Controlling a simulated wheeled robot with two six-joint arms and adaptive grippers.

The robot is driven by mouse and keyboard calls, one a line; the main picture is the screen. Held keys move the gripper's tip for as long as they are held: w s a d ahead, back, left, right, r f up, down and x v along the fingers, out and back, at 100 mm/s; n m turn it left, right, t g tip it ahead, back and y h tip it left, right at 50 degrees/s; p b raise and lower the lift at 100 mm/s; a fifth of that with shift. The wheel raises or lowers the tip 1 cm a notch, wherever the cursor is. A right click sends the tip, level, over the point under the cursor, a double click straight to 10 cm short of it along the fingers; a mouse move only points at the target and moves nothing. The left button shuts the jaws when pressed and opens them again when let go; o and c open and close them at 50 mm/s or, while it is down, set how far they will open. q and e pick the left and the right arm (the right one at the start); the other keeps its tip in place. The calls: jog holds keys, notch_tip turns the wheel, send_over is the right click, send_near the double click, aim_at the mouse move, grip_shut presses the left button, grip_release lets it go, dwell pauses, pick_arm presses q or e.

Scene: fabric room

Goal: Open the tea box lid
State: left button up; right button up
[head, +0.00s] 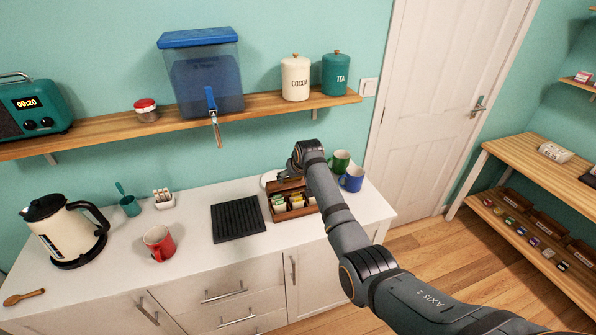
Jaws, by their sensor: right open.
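The wooden tea box (277,215) stands on the white counter, right of the black mat. Its compartments with several tea bags (296,201) show from above. A brown wooden panel, which looks like the raised lid (285,187), rises at the back of the box; its exact angle is unclear. My right arm reaches in from the lower right and covers the box's right part. My right gripper (284,178) is open at the top of this panel; whether it touches is unclear. My left gripper is not in view.
A green mug (339,161) and a blue mug (352,179) stand close right of my arm. A white round item (268,179) lies behind the box. The black ribbed mat (238,219), red mug (159,242) and kettle (66,230) are left. A shelf (270,106) hangs above.

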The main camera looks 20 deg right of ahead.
jog(key=v, duration=0.9)
